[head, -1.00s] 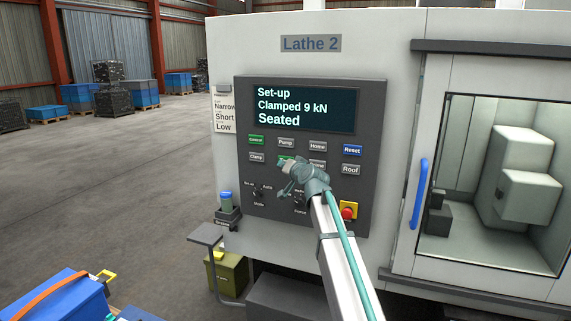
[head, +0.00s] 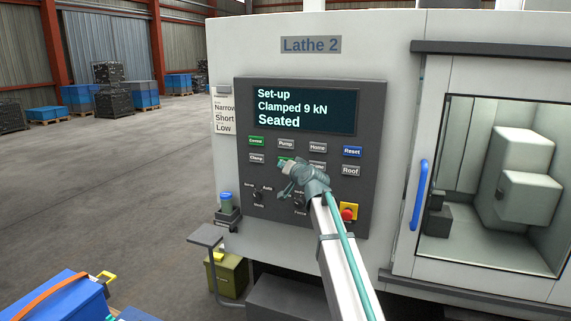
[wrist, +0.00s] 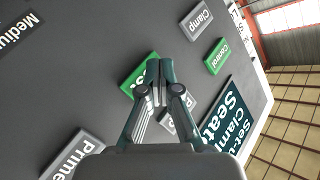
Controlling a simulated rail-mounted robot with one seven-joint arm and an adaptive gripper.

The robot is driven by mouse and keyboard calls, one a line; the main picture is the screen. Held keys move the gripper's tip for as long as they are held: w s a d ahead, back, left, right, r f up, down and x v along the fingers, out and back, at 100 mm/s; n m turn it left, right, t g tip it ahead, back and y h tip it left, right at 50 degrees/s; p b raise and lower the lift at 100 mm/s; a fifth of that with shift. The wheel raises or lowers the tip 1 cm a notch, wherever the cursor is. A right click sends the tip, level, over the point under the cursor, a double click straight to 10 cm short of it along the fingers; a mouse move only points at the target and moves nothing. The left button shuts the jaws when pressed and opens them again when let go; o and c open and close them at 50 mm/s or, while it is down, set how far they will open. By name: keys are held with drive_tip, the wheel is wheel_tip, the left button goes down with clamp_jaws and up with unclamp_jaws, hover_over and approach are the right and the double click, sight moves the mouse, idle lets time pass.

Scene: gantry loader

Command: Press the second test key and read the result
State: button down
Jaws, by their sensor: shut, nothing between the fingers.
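The control panel (head: 375,110) has a dark display (head: 330,122) that reads "Set-up", "Clamped 9 kN", "Seated". Below it are two rows of labelled keys. A green key (head: 281,160) in the lower row is partly covered by my gripper (head: 284,168). In the wrist view this green key (wrist: 134,82) shows an "S", and the rest of its label is hidden. My gripper (wrist: 160,72) is shut and empty, with its fingertips over the edge of that key. I cannot tell whether they touch it.
Neighbouring keys are Clamp (wrist: 195,20), green Control (wrist: 217,56) and Prime (wrist: 72,155). A red stop button (head: 347,214), knobs (head: 258,196) and a blue door handle (head: 419,194) are nearby. A small shelf (head: 206,235) juts out at lower left.

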drive_tip(key=shift+w, duration=0.1)
drive_tip(key=shift+w+d+b, duration=0.1)
drive_tip(key=shift+w+b, duration=0.2)
drive_tip(key=shift+b, duration=0.15)
